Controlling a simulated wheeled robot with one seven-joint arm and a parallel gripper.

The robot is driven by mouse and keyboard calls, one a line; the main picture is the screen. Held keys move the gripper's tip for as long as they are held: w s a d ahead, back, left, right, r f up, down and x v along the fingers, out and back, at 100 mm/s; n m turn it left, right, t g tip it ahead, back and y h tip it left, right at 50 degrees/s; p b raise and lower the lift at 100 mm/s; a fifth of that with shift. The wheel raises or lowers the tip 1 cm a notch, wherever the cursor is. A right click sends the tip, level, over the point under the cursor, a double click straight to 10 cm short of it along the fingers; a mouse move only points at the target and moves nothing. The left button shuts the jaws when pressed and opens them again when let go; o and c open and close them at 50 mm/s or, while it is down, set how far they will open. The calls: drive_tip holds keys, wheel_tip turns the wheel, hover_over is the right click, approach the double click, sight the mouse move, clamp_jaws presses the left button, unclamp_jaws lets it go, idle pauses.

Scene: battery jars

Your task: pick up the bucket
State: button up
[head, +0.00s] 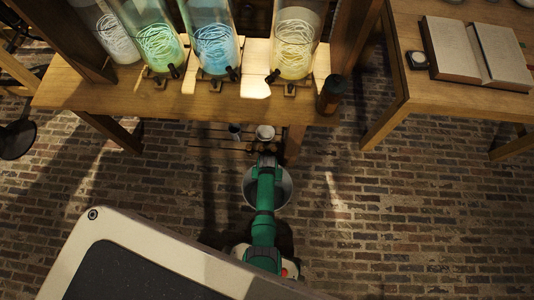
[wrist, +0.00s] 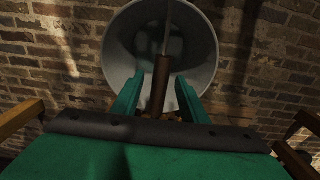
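The bucket (head: 285,190) is a pale grey pail on the brick floor, in front of the table. My green arm crosses over it in the head view and hides its middle. In the wrist view the bucket (wrist: 199,50) shows its round mouth and inside at the top centre. A brown cylindrical grip (wrist: 159,88) with a thin rod lies in front of the mouth and looks like the bucket's handle. My gripper (wrist: 160,88) is open, with one green finger on each side of the grip and gaps visible. In the head view its fingertips are hard to make out.
A wooden table (head: 150,98) beyond the bucket holds several glass jars with coiled wires and a dark bottle (head: 331,93). Small cups (head: 265,132) sit on a low slatted shelf beneath. Another table (head: 455,97) with an open book stands right. Brick floor right of the bucket is clear.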

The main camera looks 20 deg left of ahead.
drive_tip(key=shift+w+f, duration=0.1)
drive_tip(key=shift+f, duration=0.15)
idle(0.3)
drive_tip(key=c, duration=1)
drive_tip(key=shift+a, duration=0.1)
clamp_jaws()
drive_tip(key=shift+d, duration=0.2)
drive_tip(key=shift+s, duration=0.25)
drive_tip(key=shift+w+a, duration=0.1)
drive_tip(key=shift+w, duration=0.25)
